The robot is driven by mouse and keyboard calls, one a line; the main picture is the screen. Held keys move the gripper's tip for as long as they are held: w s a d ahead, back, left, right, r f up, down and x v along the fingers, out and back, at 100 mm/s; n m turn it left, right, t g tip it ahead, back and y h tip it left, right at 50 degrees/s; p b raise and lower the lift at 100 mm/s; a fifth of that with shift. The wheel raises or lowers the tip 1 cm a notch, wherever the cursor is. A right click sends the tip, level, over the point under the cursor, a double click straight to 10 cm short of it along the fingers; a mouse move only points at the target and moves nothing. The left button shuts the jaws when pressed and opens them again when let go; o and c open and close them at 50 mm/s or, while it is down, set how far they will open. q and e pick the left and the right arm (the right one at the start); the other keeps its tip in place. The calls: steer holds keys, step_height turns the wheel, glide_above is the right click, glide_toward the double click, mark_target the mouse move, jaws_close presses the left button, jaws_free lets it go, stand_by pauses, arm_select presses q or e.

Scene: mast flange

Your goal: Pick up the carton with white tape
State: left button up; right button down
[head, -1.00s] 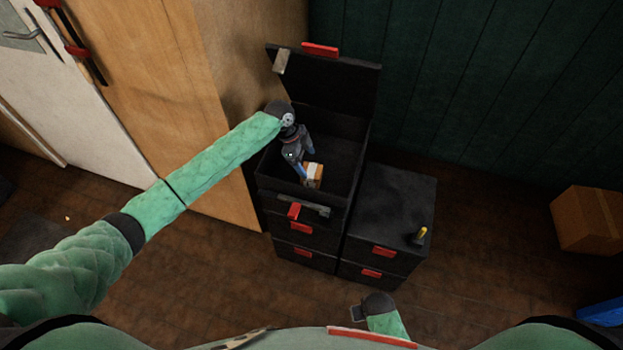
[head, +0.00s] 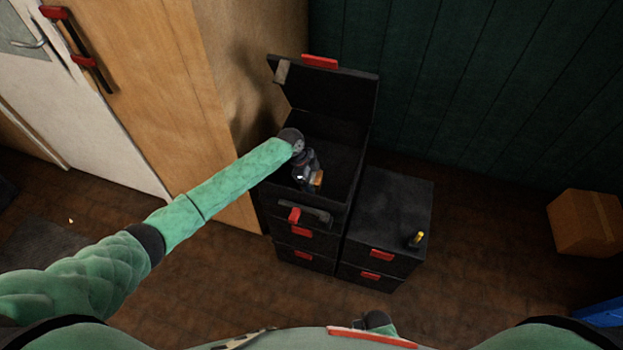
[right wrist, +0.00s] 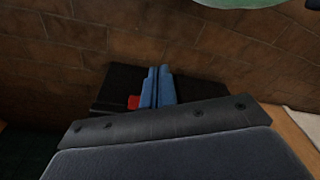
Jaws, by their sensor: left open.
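The carton (head: 317,179) is a small orange-brown box inside the open black chest (head: 367,150). In the head view only a part of it shows, and its white tape is hidden behind my left gripper. My left gripper (head: 308,184) reaches down into the chest and is open, right over and beside the carton. I cannot tell whether the carton lies between its fingers. My right gripper (right wrist: 157,88) shows in the right wrist view with its blue fingers together and nothing between them, far from the carton.
The chest's lid stands raised at the back, and its walls surround my left gripper. A lower black cabinet (head: 395,205) stands to the right with a yellow-handled object (head: 417,238) on top. A wooden cabinet (head: 235,100) is close on the left. A cardboard box (head: 585,223) lies far right.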

arm_select(q)
steer(key=shift+f, duration=0.15)
steer(key=c, duration=1.3)
